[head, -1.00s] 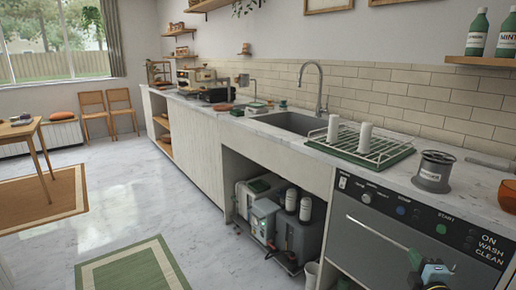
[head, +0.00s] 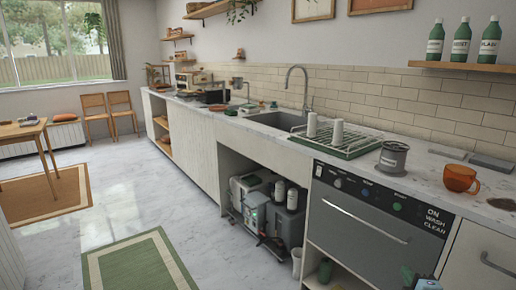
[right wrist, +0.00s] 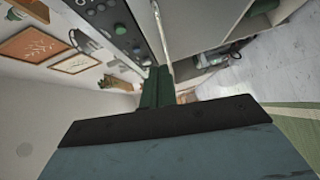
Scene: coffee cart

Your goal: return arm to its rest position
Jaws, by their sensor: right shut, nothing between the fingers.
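My right gripper (head: 421,280) shows only as a small dark green and teal piece at the bottom edge of the head view, in front of the dishwasher's lower part. In the right wrist view its green fingers (right wrist: 156,88) are together with nothing between them. The rest of the right arm is out of the head view. My left gripper is in neither view.
The dishwasher (head: 361,215) has a closed front. Above it the counter holds a grey container (head: 392,159), an orange cup (head: 460,179) and a drying rack (head: 340,140). An open cabinet bay (head: 226,175) is to its left.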

